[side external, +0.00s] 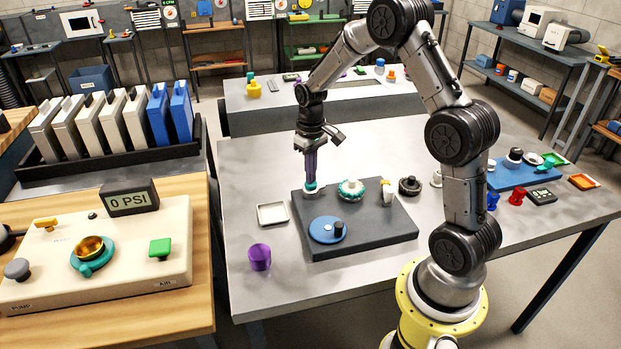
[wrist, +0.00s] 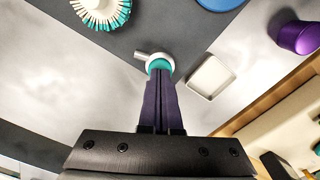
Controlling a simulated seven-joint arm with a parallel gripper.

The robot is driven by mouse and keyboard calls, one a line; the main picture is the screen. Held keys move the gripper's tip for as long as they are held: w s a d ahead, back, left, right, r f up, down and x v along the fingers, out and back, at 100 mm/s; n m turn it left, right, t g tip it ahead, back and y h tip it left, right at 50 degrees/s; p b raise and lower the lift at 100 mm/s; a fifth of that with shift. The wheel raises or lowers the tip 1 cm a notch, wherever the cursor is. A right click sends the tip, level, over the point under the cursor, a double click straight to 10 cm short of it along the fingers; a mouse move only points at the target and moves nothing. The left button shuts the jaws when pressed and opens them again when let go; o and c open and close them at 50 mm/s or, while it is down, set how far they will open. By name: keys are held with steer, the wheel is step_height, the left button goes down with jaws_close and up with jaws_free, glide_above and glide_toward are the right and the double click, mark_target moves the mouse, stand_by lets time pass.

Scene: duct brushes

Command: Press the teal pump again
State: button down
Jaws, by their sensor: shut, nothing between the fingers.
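The teal pump (side external: 311,188) stands at the back left corner of a dark grey board (side external: 375,240). In the wrist view the pump (wrist: 158,63) shows a teal top in a white collar with a short spout pointing left. My gripper (side external: 310,178) points straight down over it, its purple fingers together and empty. In the wrist view the fingertips (wrist: 160,73) overlap the near edge of the teal top. They are at or just above it; I cannot tell whether they press it. The fingers hide part of the top.
A teal-bristled brush head (side external: 351,190) and a blue disc (side external: 327,230) sit on the board. A white square tray (side external: 272,214) lies left of it, and a purple cup (side external: 260,257) stands at front left. A panel with a 0 PSI display (side external: 130,198) is further left.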

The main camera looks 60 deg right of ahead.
steer(key=shift+r, duration=0.9)
step_height(320, 180, up, 6)
steer(key=shift+f, duration=0.1)
stand_by(0.6)
